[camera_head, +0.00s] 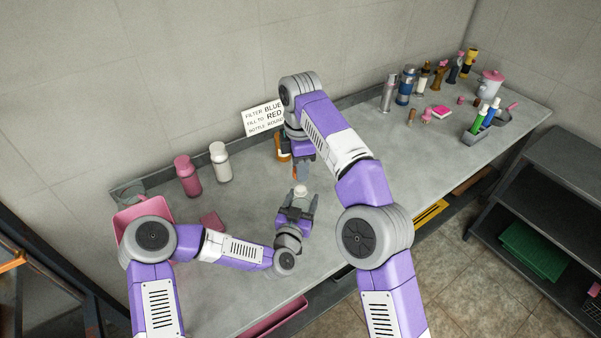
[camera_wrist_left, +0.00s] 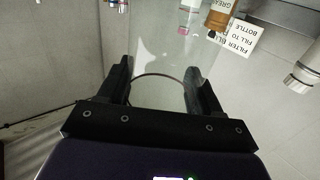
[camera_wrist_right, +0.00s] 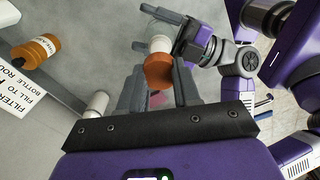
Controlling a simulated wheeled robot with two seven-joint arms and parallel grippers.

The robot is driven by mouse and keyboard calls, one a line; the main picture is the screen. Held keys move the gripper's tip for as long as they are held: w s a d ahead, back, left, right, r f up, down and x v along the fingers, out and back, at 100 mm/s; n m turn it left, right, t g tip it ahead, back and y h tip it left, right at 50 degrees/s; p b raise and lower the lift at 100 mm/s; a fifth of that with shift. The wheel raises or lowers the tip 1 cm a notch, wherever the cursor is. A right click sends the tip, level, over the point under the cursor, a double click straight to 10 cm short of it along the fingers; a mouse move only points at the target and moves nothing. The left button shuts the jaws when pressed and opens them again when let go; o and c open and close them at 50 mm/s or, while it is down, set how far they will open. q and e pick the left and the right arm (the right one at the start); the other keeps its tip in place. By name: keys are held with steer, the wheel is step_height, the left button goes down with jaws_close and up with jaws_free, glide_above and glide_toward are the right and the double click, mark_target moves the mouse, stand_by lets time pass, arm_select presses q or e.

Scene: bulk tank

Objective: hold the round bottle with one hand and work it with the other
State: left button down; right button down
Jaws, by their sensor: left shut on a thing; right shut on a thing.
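My left gripper (camera_head: 298,207) is shut on a round bottle whose pale top (camera_head: 300,190) shows between its fingers in the head view. In the left wrist view a clear round shape (camera_wrist_left: 160,78) lies between the left fingers (camera_wrist_left: 158,92). My right gripper (camera_head: 303,172) is above it, fingers downward, shut on an orange-brown piece. In the right wrist view this orange-brown piece (camera_wrist_right: 158,72) is between the right fingers (camera_wrist_right: 155,92), close to the bottle's white top (camera_wrist_right: 160,44). I cannot tell whether the two touch.
A pink bottle (camera_head: 187,177) and a white bottle (camera_head: 220,163) stand left. An orange bottle (camera_head: 283,152) stands behind my right gripper, before the sign (camera_head: 262,116). A pink bin (camera_head: 128,218) is at left; several bottles and a grey tray (camera_head: 488,128) are right. The middle right is clear.

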arm_select(q)
steer(key=shift+c, duration=0.6)
jaws_free()
